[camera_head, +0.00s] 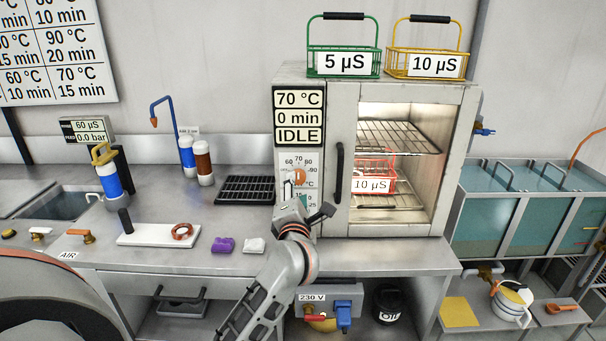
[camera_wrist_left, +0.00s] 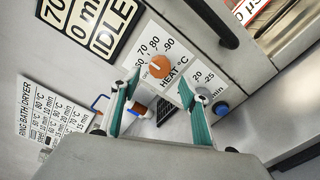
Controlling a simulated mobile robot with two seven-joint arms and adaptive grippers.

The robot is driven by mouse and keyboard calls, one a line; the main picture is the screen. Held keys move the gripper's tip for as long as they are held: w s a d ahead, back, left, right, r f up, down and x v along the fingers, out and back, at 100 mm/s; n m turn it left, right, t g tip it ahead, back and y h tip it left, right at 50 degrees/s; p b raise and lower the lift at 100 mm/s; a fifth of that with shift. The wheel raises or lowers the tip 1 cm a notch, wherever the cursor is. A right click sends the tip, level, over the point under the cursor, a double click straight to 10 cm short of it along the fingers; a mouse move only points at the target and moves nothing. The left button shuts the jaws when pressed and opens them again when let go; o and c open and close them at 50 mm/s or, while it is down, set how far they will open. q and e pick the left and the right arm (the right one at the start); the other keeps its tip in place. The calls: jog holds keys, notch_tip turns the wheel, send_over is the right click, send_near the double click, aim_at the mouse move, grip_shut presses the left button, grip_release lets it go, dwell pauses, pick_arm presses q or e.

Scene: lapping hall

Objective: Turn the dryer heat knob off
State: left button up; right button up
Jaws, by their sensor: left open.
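The round orange heat knob (camera_head: 298,176) is on the panel below the display. The knob also shows in the left wrist view (camera_wrist_left: 160,66), ringed by temperature numbers with HEAT °C beside it; I cannot tell where it points. My left gripper (camera_head: 297,194) is just in front of the panel, a little below the knob. Its teal fingers (camera_wrist_left: 158,84) are open and spread to either side below the knob, with nothing held. My right gripper is out of view.
The dryer's dark door handle (camera_head: 339,172) stands out right of the panel. A blue knob (camera_wrist_left: 221,108) sits by the minutes scale. A red basket (camera_head: 373,176) is inside the lit dryer. A black grate (camera_head: 246,190) and a purple piece (camera_head: 223,245) lie on the counter left.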

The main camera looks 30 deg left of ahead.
aim_at(297, 179)
pick_arm(q)
jog(key=x, duration=0.6)
jog(key=shift+w+a, duration=0.2)
jog(key=c, duration=1.1)
